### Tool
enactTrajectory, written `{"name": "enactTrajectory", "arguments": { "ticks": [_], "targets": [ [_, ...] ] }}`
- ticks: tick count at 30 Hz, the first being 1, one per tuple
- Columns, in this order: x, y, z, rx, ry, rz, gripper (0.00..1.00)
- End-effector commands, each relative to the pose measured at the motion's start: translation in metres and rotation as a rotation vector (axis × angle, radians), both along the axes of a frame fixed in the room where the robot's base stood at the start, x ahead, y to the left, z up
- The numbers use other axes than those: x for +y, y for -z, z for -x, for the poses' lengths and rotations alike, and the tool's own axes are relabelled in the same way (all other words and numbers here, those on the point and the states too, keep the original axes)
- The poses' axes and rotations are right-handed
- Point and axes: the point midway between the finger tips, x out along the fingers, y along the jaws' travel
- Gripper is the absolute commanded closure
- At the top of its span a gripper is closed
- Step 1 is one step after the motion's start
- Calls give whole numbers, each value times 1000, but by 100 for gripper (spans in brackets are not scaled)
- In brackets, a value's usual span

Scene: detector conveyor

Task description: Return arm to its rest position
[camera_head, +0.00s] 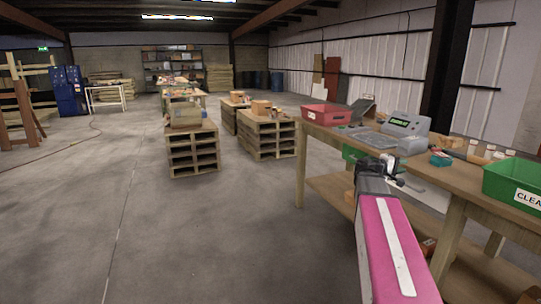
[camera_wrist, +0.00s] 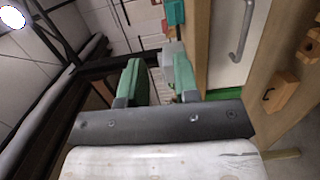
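My arm reaches out from the bottom of the head view, its pink link with a white stripe pointing forward beside the workbench (camera_head: 318,128). My gripper shows at its far end, small and dark, in front of the bench edge; its fingers are hard to make out there. In the wrist view my gripper (camera_wrist: 160,78) has two green fingers standing apart with a gap between them. Nothing is held between them. The wrist view is rolled, with bench wood and a grey handle at the right.
The bench carries a red bin (camera_head: 327,115), a grey device with a display (camera_head: 405,130) and a green bin (camera_head: 515,184) labelled "CLEA…". Pallet stacks (camera_head: 193,150) with boxes stand further back. The concrete floor (camera_head: 200,240) to the left of my arm is clear.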

Motion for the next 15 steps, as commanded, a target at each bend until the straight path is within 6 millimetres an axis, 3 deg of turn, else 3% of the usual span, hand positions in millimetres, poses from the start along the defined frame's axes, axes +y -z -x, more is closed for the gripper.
{"name": "enactTrajectory", "arguments": {
  "ticks": [8,15],
  "targets": [
    [18,40,7,-1,-4,-130,71],
    [47,93,19,4,-3,-314,71]
  ]
}}
